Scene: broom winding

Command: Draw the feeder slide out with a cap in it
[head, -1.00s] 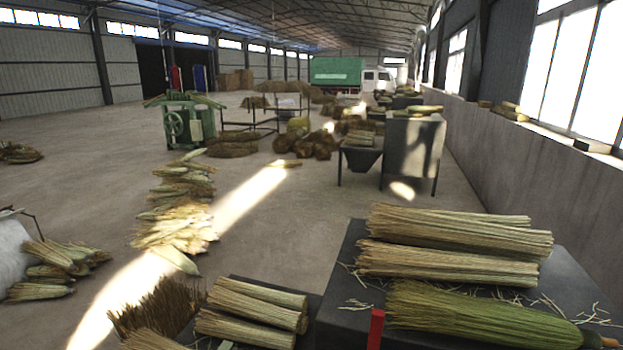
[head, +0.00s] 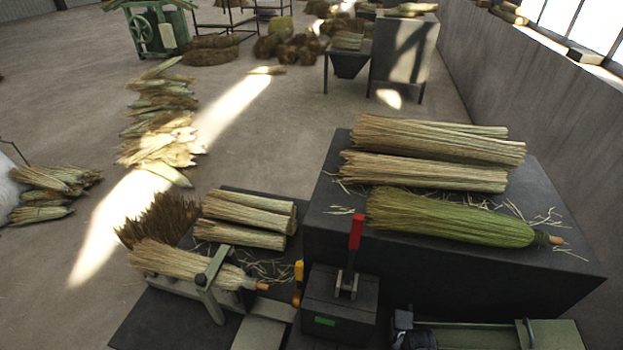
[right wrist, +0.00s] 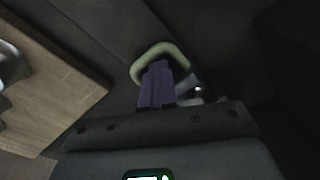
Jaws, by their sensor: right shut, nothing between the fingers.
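In the right wrist view, my right gripper (right wrist: 158,82) shows as dark purple fingers held together, with nothing between them. A pale green loop handle (right wrist: 142,72) is right at the fingertips, which overlap it in the picture; whether they touch it or sit inside the loop I cannot tell. It may be the pull of the feeder slide. In the head view, a green flat fixture (head: 475,338) with a grey hoop is cut off by the bottom right edge. I cannot make out a cap. My left gripper is not in view.
A dark box with a red lever (head: 355,235) stands at the bottom middle. A green broom (head: 450,218) and straw bundles (head: 425,170) lie on the dark bench (head: 550,270). A clamped broom (head: 180,260) is at lower left. A wooden board (right wrist: 50,85) lies left in the wrist view.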

